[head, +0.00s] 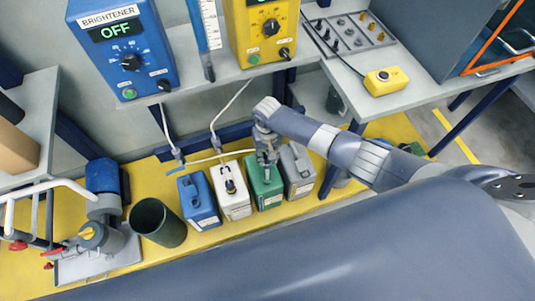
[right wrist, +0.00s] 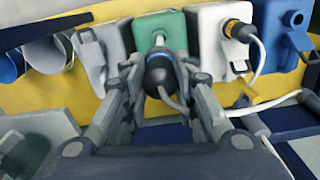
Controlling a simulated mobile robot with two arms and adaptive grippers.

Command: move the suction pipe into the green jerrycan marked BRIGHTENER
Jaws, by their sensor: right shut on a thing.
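The green jerrycan (head: 266,194) stands in the row on the yellow floor platform, between a white and a grey one; it also shows in the right wrist view (right wrist: 171,21). No marking on it can be read. My right gripper (head: 267,158) is above its top, pointing down. In the right wrist view my right gripper (right wrist: 160,82) is shut on the dark head of the suction pipe (right wrist: 160,72), which has a blue band and a pale hose. The head is over the green can's top; how far the pipe reaches inside is hidden. My left gripper is not in view.
A white jerrycan (head: 232,205) holds another pipe with a yellow band. A blue jerrycan (head: 199,212) and a grey jerrycan (head: 298,180) flank the row. A dark green bin (head: 157,224) stands left. A blue BRIGHTENER pump unit (head: 125,55) sits above on the shelf.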

